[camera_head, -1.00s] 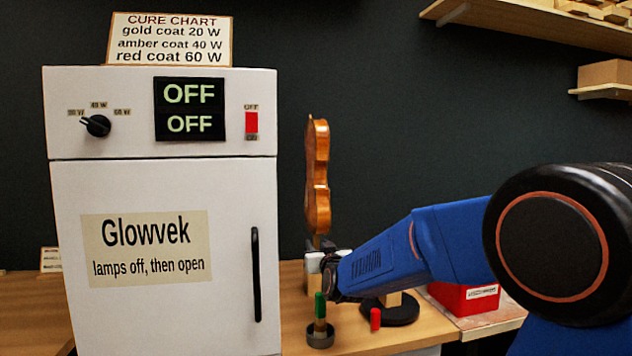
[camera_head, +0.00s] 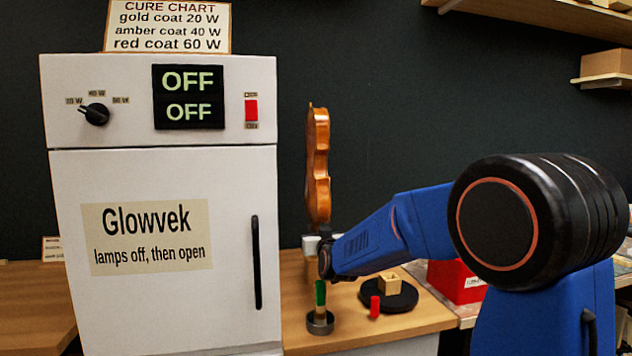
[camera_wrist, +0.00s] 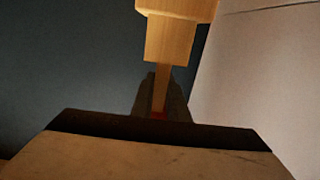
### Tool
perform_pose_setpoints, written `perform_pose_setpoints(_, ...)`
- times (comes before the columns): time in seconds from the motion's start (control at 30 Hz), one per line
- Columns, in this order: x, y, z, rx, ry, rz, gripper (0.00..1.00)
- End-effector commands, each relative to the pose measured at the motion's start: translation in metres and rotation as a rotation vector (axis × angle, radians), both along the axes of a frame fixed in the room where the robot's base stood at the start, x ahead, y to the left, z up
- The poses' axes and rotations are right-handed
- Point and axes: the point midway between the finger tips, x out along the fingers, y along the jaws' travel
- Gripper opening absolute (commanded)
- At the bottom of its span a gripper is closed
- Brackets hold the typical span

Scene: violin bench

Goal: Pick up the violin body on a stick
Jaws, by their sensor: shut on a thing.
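The orange-brown violin body (camera_head: 318,165) stands upright, narrow side toward the head camera, just right of the white cabinet. My gripper (camera_head: 319,246) is directly below it, shut on its stick, which is mostly hidden in the head view. In the wrist view a thin pale wooden stick (camera_wrist: 161,88) runs down from a wider wooden block (camera_wrist: 170,38) to between the dark fingers of my gripper (camera_wrist: 160,106). A small red patch shows at the stick's lower end.
The white Glowvek cabinet (camera_head: 160,305) is close on the left, door shut, displays reading OFF. On the bench (camera_head: 350,340) are a green-topped stick in a cup (camera_head: 320,322), a red piece (camera_head: 375,306), a black round base (camera_head: 402,300) with a wooden block, and a red box (camera_head: 450,281).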

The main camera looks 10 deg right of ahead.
Motion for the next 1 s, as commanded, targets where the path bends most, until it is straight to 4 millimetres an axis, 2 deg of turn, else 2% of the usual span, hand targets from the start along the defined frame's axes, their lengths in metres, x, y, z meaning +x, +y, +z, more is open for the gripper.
perform_pose_setpoints(0.17,0.0,0.0,0.004,0.0,-0.002,0.0,0.0)
perform_pose_setpoints(0.27,0.0,0.0,0.015,0.0,-0.004,0.0,0.0)
perform_pose_setpoints(0.47,0.0,0.0,0.054,0.001,-0.006,0.0,0.0)
perform_pose_setpoints(0.8,0.0,0.0,0.135,0.002,-0.005,-0.001,0.0)
perform_pose_setpoints(1.0,0.0,0.0,0.166,0.001,-0.003,-0.001,0.0)
